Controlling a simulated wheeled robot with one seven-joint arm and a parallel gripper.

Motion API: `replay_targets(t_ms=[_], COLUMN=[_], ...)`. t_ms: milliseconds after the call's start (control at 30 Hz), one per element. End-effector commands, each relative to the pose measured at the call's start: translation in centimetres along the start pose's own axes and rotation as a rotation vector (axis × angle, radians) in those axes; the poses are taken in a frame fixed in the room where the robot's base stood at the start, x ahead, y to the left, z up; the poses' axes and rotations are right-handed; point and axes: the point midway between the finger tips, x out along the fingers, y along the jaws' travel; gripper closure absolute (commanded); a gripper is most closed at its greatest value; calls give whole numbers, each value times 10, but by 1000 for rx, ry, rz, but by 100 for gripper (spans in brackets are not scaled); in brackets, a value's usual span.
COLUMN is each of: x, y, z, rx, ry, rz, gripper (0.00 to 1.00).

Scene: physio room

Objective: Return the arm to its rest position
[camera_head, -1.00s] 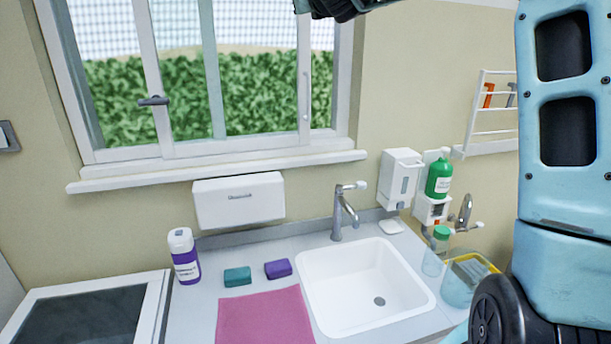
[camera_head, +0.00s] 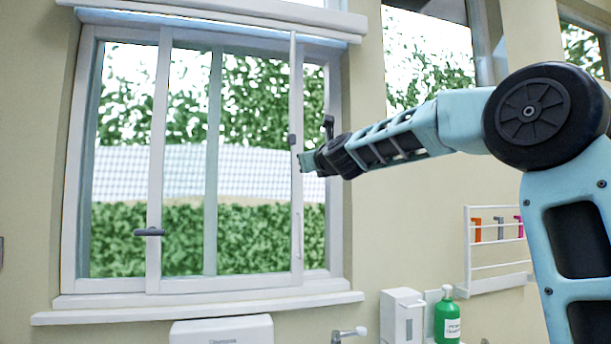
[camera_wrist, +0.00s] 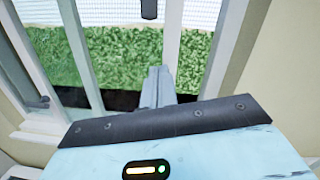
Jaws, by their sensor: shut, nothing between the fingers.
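My arm comes in from the right in the head view and reaches left across the window (camera_head: 190,180). My gripper (camera_head: 305,163) is at the arm's end, in front of the window's right frame, at about mid-height. Whether it touches the frame I cannot tell. In the wrist view my gripper (camera_wrist: 157,80) shows as grey fingers close together, with the window and hedge beyond. It is shut and empty.
A window handle (camera_head: 148,232) sits on the left sash bar. Below the window are the sill (camera_head: 200,308), a white dispenser (camera_head: 222,330), a tap (camera_head: 348,333) and a green bottle (camera_head: 447,318). A white wall rack (camera_head: 497,250) hangs right, near my arm.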

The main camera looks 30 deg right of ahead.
Motion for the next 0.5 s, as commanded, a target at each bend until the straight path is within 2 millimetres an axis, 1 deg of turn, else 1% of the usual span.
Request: replay_targets(t_ms=[33, 200, 300, 500], x=[-8, -22, -26, -29], y=[2, 0, 0, 0], z=[-6, -4, -3, -1], rx=[-4, -1, 0, 1], ry=[0, 0, 1, 2], rz=[-3, -2, -1, 0], gripper=[100, 100, 100, 100])
